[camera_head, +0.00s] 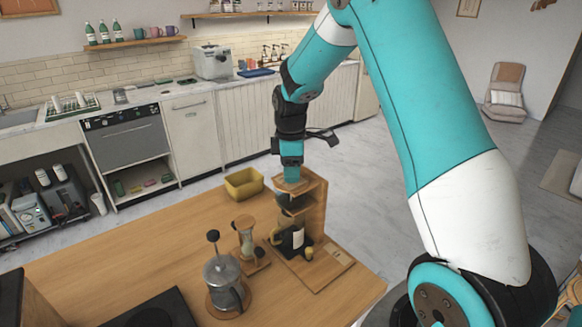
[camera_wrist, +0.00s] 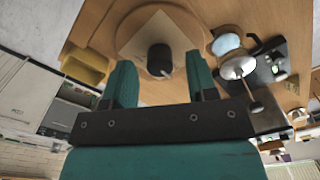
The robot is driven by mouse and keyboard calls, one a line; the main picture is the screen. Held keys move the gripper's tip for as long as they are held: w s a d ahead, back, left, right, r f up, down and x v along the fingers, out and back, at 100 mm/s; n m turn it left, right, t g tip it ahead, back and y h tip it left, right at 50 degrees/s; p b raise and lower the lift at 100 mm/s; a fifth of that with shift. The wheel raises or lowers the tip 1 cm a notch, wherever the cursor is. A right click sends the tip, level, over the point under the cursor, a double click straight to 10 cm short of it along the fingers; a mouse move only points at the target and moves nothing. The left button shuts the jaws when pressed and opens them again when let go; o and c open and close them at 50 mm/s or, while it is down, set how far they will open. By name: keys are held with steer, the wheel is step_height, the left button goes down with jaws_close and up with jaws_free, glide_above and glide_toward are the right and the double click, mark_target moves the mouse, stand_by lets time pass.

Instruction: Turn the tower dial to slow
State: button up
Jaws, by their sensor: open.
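The wooden tower (camera_head: 318,212) stands on the wooden counter, with glass and dark parts below its top shelf. In the wrist view a black knob, which looks like the dial (camera_wrist: 158,57), sits on a pale square plate. A small pointed tip shows at its lower right edge, but I cannot read any markings. My gripper (camera_head: 291,179) points straight down at the tower top in the head view, hiding the dial there. In the wrist view my gripper (camera_wrist: 159,66) is open, its teal fingers left and right of the dial. I cannot tell whether they touch it.
A French press (camera_head: 225,280) and a small wood-and-glass piece (camera_head: 245,242) stand left of the tower. A yellow bin (camera_head: 244,183) is behind it. A dark flat device (camera_head: 150,312) lies at the front left. The counter's left part is mostly clear.

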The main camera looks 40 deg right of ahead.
steer(key=shift+f, duration=0.5)
steer(key=c, duration=0.9)
steer(key=shift+c, duration=0.2)
steer(key=shift+m, duration=0.3)
steer(key=m+b, duration=0.1)
steer(key=m, duration=1)
steer(key=shift+w+d, duration=0.1)
steer(key=shift+r, duration=0.1)
